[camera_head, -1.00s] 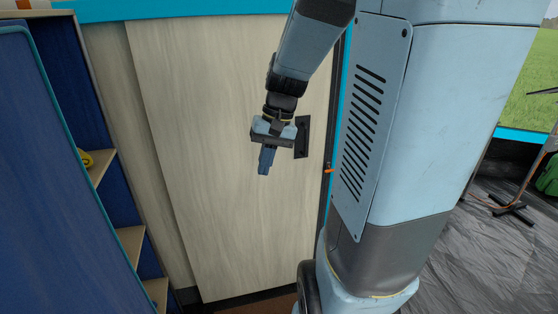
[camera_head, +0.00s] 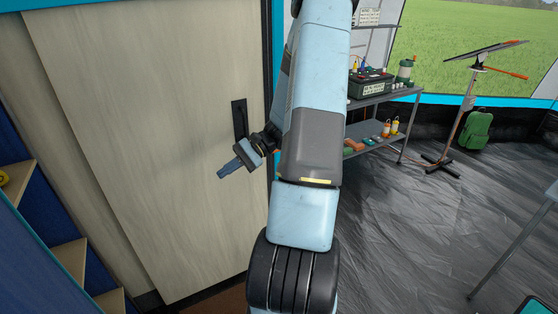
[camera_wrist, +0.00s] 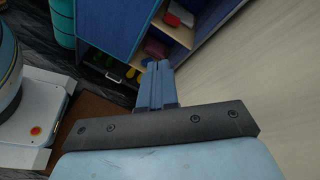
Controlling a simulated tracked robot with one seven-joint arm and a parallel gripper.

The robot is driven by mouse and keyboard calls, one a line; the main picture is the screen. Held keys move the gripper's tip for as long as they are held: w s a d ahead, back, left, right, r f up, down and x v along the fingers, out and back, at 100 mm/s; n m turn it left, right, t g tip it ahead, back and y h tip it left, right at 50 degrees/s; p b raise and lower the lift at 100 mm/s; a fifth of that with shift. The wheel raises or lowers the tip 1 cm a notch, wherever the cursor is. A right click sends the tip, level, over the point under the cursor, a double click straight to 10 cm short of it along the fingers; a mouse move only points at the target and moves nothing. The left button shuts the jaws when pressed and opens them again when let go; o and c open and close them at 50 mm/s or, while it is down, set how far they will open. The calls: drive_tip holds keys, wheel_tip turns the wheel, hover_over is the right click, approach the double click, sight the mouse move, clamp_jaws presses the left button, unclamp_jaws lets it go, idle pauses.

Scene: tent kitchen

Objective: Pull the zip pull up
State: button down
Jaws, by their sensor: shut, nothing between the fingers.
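I cannot make out the zip pull in either present view; my arm covers part of the door's right edge in the head view. My gripper (camera_head: 224,173) is shut and empty, its fingers pointing left and slightly down in front of the pale wooden sliding door (camera_head: 140,120). It is just below and left of the dark recessed handle (camera_head: 239,120). I cannot tell whether it touches the door. In the wrist view my shut fingers (camera_wrist: 158,66) point toward a blue shelf unit, with the pale door to the right.
The blue shelf unit (camera_wrist: 105,25) with small items stands beside the door. The floor in between is clear.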

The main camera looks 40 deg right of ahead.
drive_tip(key=s+d+f+m+t+h, duration=0.2)
drive_tip(key=d+f+m+t+h, duration=0.85)
drive_tip(key=d+m, duration=0.25)
drive_tip(key=s+d+f+m+t+h, duration=0.1)
drive_tip(key=d+f+m+t+h, duration=0.85)
drive_tip(key=d+m+t, duration=0.35)
drive_tip(key=w+d+r+m+g, duration=0.1)
drive_tip(key=w+d+r, duration=0.1)
drive_tip(key=w+r, duration=0.5)
drive_tip(key=w, duration=0.3)
drive_tip(key=shift+w, duration=0.4)
drive_tip(key=shift+g, duration=0.25)
